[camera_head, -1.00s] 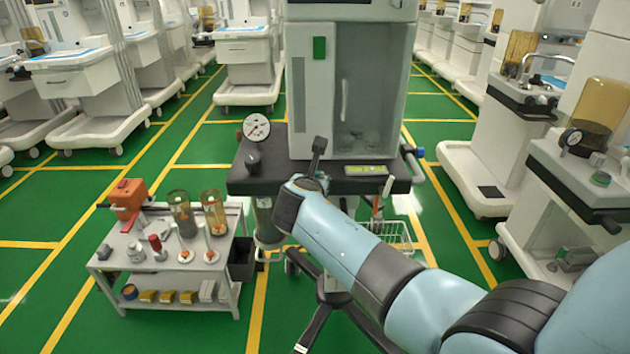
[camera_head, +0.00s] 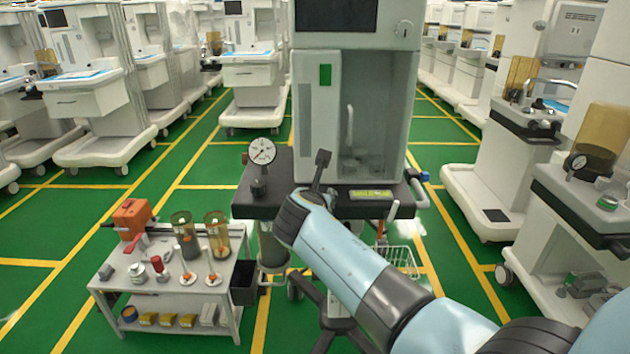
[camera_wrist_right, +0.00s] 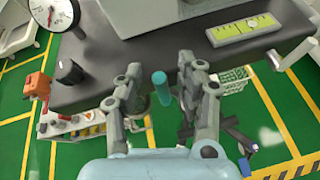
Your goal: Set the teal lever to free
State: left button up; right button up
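The teal lever (camera_wrist_right: 160,84) shows in the right wrist view as a short upright rod at the near edge of the dark cart top (camera_wrist_right: 95,80). My right gripper (camera_wrist_right: 162,68) is open, with one finger on each side of the lever in the picture. Gaps show on both sides, but I cannot tell whether the lever is at fingertip depth. In the head view my right gripper (camera_head: 320,172) is at the front edge of the same dark top (camera_head: 280,170), and the lever is hidden there. My left gripper is not in view.
A round gauge (camera_head: 262,151) and a black knob (camera_head: 259,187) stand left of my gripper. A yellow-green label (camera_head: 371,194) is to the right. A trolley (camera_head: 180,292) with an orange box (camera_head: 131,214) and amber canisters stands at left. A wire basket (camera_head: 402,260) hangs below.

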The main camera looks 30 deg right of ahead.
notch_tip(320, 180, up, 8)
jog(key=shift+f, duration=0.15)
jog(key=shift+c, duration=0.3)
